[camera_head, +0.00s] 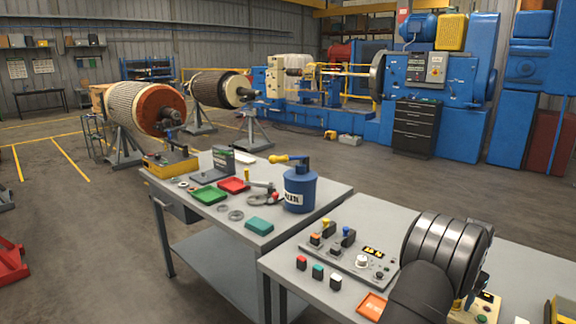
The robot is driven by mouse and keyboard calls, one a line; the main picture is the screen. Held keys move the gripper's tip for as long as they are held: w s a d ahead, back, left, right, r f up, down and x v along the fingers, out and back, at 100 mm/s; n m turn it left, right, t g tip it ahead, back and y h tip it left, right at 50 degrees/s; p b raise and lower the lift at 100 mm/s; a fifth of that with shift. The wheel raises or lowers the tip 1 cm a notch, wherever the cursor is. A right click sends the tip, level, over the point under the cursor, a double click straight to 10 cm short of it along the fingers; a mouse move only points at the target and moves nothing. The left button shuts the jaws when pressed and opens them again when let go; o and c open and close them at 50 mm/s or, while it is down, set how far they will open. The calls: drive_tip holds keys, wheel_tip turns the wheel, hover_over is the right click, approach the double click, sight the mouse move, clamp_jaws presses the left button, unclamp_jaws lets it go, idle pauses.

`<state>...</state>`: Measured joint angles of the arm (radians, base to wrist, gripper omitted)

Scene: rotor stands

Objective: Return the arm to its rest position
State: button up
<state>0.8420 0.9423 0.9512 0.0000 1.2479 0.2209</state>
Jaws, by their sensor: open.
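A thick dark arm part with grey bands (445,252), which looks like a joint of my own arm, rises over the near table at the lower right. A black link (418,296) runs from it down to the bottom edge. I cannot make out any gripper fingers, so my gripper is not in view. The arm part hides some of the near table's right side. Two large rotors, a near one (145,108) and a farther one (215,88), lie on grey stands at the left.
The near table (310,290) carries a control panel (350,255), several coloured buttons and an orange tray (371,305). The farther table (170,190) holds a blue can (300,188), a green tray (208,195) and a red tray (233,185). A blue machine (430,80) stands behind. Open floor lies between.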

drive_tip(key=m, duration=0.8)
drive_tip(key=shift+m, duration=0.3)
drive_tip(key=shift+r, duration=1.85)
